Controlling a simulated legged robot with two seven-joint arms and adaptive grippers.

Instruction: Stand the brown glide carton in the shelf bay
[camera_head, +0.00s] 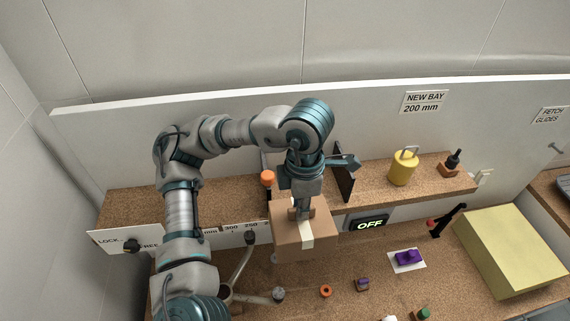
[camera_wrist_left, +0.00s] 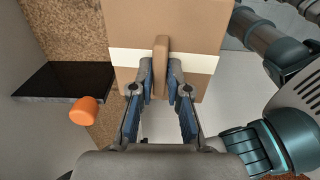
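The brown glide carton (camera_head: 290,238) has a pale tape band and a raised tab on top. It is in front of the shelf's front edge, and its underside is hidden in the head view. My left gripper (camera_head: 304,212) points down and is shut on the tab; the left wrist view shows its fingers (camera_wrist_left: 160,82) on both sides of the tab on the carton (camera_wrist_left: 190,25). The cork-topped shelf (camera_head: 130,207) carries a dark upright divider (camera_head: 343,172), right of my gripper. The divider (camera_wrist_left: 62,92) also shows in the wrist view. My right gripper is out of view.
An orange knob (camera_head: 267,178) stands at the shelf behind the carton. A yellow weight (camera_head: 403,168) and a small dark-topped item (camera_head: 453,162) stand further right. A lock knob (camera_head: 132,246) and OFF sign (camera_head: 369,224) are on the front. A yellow box (camera_head: 510,248) stands on the bench.

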